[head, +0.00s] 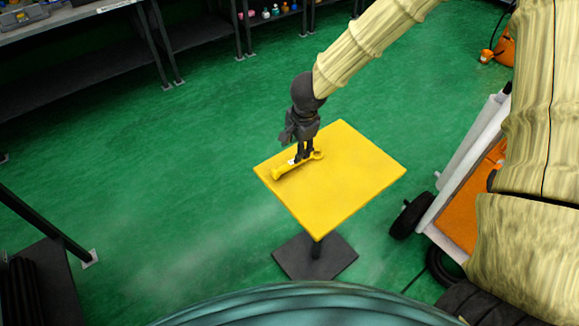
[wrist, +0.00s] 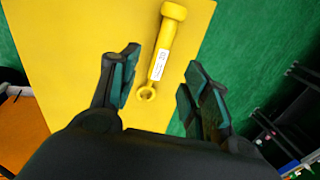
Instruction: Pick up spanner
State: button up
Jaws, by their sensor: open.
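The yellow spanner (head: 297,166) lies flat near the left edge of the yellow square table (head: 345,180). In the wrist view the spanner (wrist: 162,52) has a ring end nearest me, a white label with dark marks on its shaft and a thick, rounded far end. My gripper (head: 303,157) points down over the spanner in the head view and hides part of it. In the wrist view my gripper (wrist: 157,92) has its fingers apart, with the spanner's ring end showing between them. The fingers do not visibly touch it; the exact height gap is hard to tell.
The table stands on one post with a dark square base (head: 315,258). A wheeled cart with an orange panel (head: 478,205) stands close on its right. Dark shelving (head: 90,60) lines the back left. Green floor is clear left of the table.

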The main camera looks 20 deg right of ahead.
aim_at(291, 163)
jog(key=shift+w+a+f, duration=0.15)
jog(key=shift+w+f, duration=0.2)
jog(key=shift+f, duration=1.2)
jog(key=shift+w+a+f, duration=0.1)
jog(key=shift+w+f, duration=0.2)
jog(key=shift+f, duration=1.25)
jog(key=shift+w+a+f, duration=0.15)
jog(key=shift+w+f, duration=0.2)
jog(key=shift+f, duration=1.2)
grip_shut()
jog(key=shift+r, duration=0.55)
notch_tip(291, 163, up, 3)
jog(key=shift+f, duration=0.1)
jog(key=s+a+r+b, duration=0.1)
jog(key=s+a+b, duration=0.3)
jog(key=s+a, duration=0.6)
jog(key=shift+s+a+b, duration=0.15)
jog(key=shift+s+b, duration=0.15)
jog(key=shift+s, duration=0.9)
